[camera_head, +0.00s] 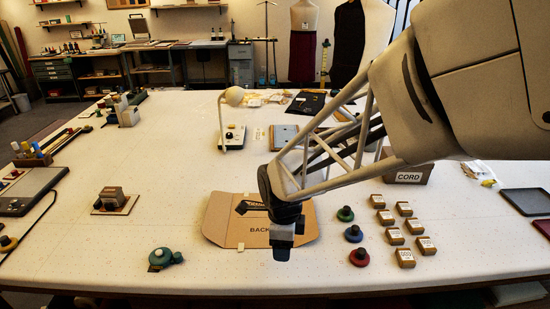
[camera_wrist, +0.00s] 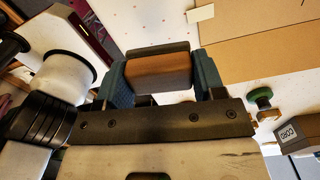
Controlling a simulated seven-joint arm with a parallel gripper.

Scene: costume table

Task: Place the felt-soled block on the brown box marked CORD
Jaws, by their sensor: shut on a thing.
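My gripper (camera_wrist: 158,82) is shut on the felt-soled block (camera_wrist: 158,70), a brown block with a dark layer along one side, between blue-grey fingers. In the head view my gripper (camera_head: 283,243) hangs above the front part of the table, over the right part of a flat cardboard sheet; the block is hard to make out there. The brown box marked CORD (camera_head: 408,177) stands behind and to the right, partly hidden by my arm. Its label also shows at the right edge of the wrist view (camera_wrist: 290,133).
The cardboard sheet (camera_head: 226,233) lies flat under my gripper. Red, blue and green round knobbed pieces (camera_head: 354,233) and several small labelled brown boxes (camera_head: 394,236) stand between it and the right side. A lamp (camera_head: 232,137) stands farther back.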

